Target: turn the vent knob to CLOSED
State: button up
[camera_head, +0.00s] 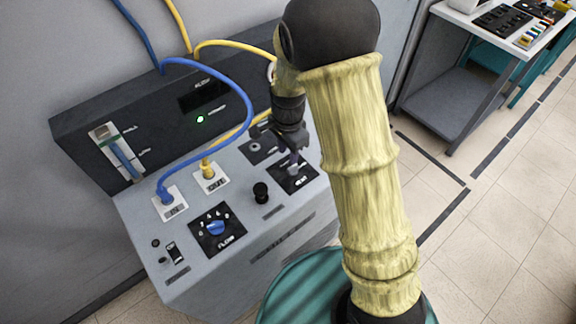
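The vent knob seems to belong to the black square plate (304,183) at the right of the grey console; its label is too small to read surely. The knob itself is mostly hidden by my gripper (291,163). My gripper points down over this plate, with its fingertips at or just above the knob. I cannot tell whether the fingers touch it, how far apart they are, or where the knob points.
A blue flow knob (215,228), a black knob (261,191) and another dark plate (250,153) are on the console. A blue hose (247,100) and a yellow hose (232,43) arch near my gripper. A white table (480,25) stands at the upper right.

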aim_at(288, 170)
notch_tip(288, 170, down, 8)
jog(key=shift+r, duration=0.1)
jog(key=shift+c, duration=0.4)
grip_shut()
